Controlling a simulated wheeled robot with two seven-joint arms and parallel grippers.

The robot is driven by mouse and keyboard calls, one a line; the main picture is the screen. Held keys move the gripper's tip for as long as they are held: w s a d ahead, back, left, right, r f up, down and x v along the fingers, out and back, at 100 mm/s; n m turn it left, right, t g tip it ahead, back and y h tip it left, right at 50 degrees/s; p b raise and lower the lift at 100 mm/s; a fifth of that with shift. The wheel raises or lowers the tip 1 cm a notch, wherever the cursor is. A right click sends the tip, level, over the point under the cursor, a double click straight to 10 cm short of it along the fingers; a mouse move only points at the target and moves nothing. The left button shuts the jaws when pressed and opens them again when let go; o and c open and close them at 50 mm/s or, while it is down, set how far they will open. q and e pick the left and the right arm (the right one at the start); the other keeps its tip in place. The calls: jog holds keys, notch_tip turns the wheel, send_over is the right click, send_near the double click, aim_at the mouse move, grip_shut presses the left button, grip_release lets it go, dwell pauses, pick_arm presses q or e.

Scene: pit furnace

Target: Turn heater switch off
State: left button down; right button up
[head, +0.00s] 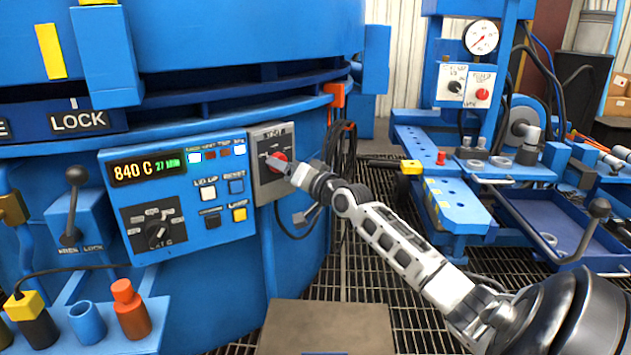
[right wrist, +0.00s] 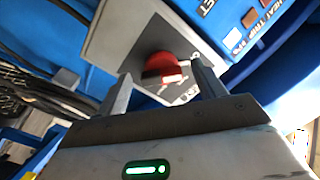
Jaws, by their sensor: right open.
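The heater switch is a red rotary knob (head: 279,157) on a grey plate (head: 270,185) at the right end of the blue control panel. In the right wrist view the red knob (right wrist: 162,70) sits on its grey plate (right wrist: 125,40), between and just beyond my open fingers. My right gripper (head: 284,165) is at the plate in the head view, with its fingertips close around the knob. It also shows in the right wrist view (right wrist: 163,88), one finger on each side of the knob. I cannot tell whether the fingers touch it. My left gripper is not in view.
The control panel (head: 180,255) beside the switch has a lit 840 C display (head: 146,168), buttons and a black dial (head: 157,232). A black-knobbed lever (head: 74,205) stands left of it. Dark cables (head: 342,150) hang right of the switch. A blue workbench (head: 440,200) stands at right.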

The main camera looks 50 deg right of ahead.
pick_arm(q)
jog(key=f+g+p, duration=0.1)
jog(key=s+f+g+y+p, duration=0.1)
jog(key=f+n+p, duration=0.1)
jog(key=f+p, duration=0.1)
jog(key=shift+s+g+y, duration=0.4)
pick_arm(e)
jog(key=s+a, duration=0.1)
jog(key=s, duration=1.3)
jog(key=shift+s, duration=0.4)
